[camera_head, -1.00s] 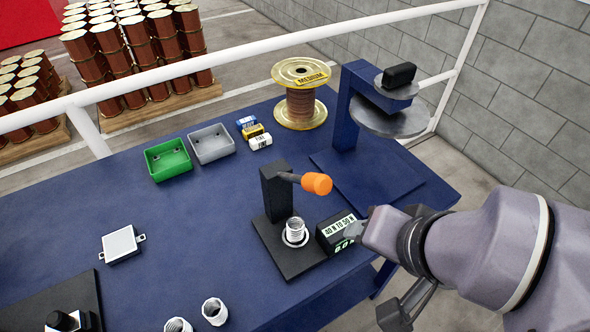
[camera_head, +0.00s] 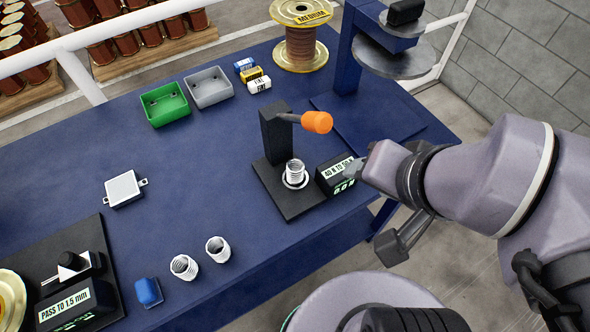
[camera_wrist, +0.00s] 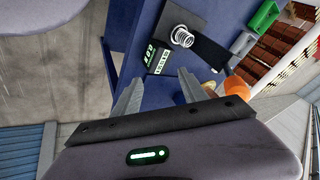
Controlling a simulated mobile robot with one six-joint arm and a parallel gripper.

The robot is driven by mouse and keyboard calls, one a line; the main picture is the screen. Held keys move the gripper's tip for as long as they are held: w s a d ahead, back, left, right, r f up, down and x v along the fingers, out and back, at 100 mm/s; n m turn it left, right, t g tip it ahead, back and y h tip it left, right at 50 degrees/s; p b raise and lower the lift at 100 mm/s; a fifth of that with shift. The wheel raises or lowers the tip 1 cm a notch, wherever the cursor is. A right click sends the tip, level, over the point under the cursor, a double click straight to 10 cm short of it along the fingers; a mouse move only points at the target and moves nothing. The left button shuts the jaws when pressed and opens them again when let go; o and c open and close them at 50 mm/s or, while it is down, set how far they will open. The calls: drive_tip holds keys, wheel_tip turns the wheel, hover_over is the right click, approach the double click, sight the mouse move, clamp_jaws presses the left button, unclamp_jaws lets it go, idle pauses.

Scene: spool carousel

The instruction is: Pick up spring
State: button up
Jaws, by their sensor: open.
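A coiled metal spring (camera_head: 295,172) stands upright on the round seat of a black tester with an orange-knobbed lever (camera_head: 316,122). The wrist view also shows this spring (camera_wrist: 182,37). Two more springs, one (camera_head: 184,267) and another (camera_head: 218,249), stand on the blue table near its front edge. My gripper (camera_wrist: 160,75) is open, its two fingers apart with nothing between them. It is beside the tester's readout box (camera_head: 341,174), to the right of the spring in the head view, where its fingers are mostly hidden.
A green bin (camera_head: 165,104), a grey bin (camera_head: 208,88) and small boxes (camera_head: 252,76) stand at the back. A white-topped block (camera_head: 124,189), a blue block (camera_head: 148,292) and a gauge (camera_head: 66,304) are at left. A large spool (camera_head: 300,40) stands behind.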

sight(300, 165)
drive_tip(key=shift+o, duration=0.2)
drive_tip(key=shift+o, duration=1.1)
drive_tip(key=shift+w+a+r+p, duration=0.1)
drive_tip(key=shift+r+p, duration=0.05)
drive_tip(key=shift+p, duration=0.15)
drive_tip(key=w+a+f+m+g+y+p, duration=0.25)
drive_tip(key=w+m+g+y+p, duration=0.2)
drive_tip(key=w+m+p, duration=0.8)
drive_tip(key=a+f+m+b, duration=0.1)
drive_tip(key=a+f+b, duration=0.1)
drive_tip(key=f, duration=0.1)
drive_tip(key=s+a+f+m+b, duration=0.1)
drive_tip(key=a+f+b, duration=0.1)
drive_tip(key=f+b, duration=0.1)
drive_tip(key=a+f+m+b, duration=0.1)
drive_tip(key=a+f+b, duration=0.1)
drive_tip(key=f+b, duration=0.1)
drive_tip(key=shift+s+a+f, duration=0.15)
drive_tip(key=shift+f, duration=0.25)
drive_tip(key=shift+s+a+f, duration=0.1)
drive_tip(key=shift+f, duration=0.3)
drive_tip(key=b+x, duration=0.1)
drive_tip(key=x, duration=0.1)
drive_tip(key=b+x, duration=0.1)
drive_tip(key=x, duration=0.1)
drive_tip(key=b+x, duration=0.1)
drive_tip(key=x, duration=0.1)
drive_tip(key=shift+w+f, duration=0.1)
drive_tip(key=shift+w, duration=0.3)
drive_tip(key=shift+d, duration=0.1)
